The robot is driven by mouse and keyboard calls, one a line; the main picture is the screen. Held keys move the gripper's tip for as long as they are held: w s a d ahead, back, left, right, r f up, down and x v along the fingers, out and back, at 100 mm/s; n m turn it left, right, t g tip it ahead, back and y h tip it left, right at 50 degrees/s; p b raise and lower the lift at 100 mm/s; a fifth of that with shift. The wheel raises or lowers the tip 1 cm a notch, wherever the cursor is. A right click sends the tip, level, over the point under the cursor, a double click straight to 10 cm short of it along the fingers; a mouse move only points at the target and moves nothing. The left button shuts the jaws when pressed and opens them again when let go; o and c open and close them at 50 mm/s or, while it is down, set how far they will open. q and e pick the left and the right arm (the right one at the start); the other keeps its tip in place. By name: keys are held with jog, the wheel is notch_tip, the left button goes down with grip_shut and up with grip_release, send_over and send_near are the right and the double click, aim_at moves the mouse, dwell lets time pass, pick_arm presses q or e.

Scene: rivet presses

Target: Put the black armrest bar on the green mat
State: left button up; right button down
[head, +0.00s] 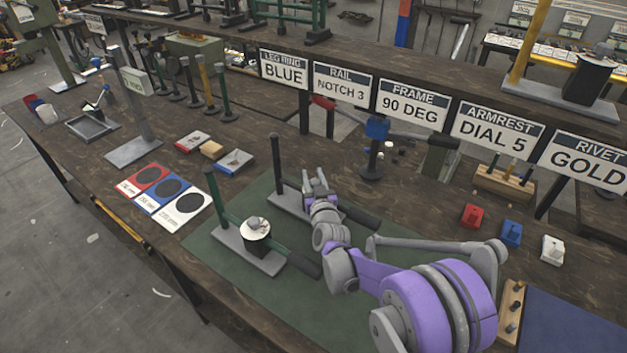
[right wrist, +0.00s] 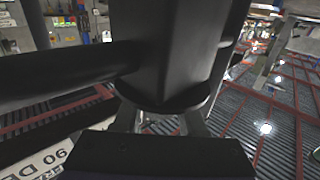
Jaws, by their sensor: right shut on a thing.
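The black armrest bar (head: 358,212) has a tall black post and a thick dark grip, with a grey base plate (head: 285,203) at its foot. It stands upright over the far part of the green mat (head: 215,265); I cannot tell whether the plate rests fully on it. My right gripper (head: 318,182) is shut on the black piece; its fingertips are partly hidden. In the right wrist view a black post (right wrist: 180,50) fills the middle, with a horizontal black bar (right wrist: 60,75) running left. My left gripper is out of view.
A green armrest bar (head: 235,217) on a grey plate, with a white disc (head: 255,228), stands nearer on the mat. A red, blue and white ring card (head: 165,195) lies left. Red, blue and white blocks (head: 511,234) lie right. Hanging signs (head: 412,104) line the shelf behind.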

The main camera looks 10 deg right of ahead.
jog(key=shift+f, duration=0.45)
jog(key=shift+f, duration=0.15)
jog(key=shift+c, duration=2.4)
grip_release()
jog(key=shift+s+r, duration=0.25)
jog(key=s+b, duration=0.1)
jog(key=s, duration=1)
jog(key=shift+s, duration=0.3)
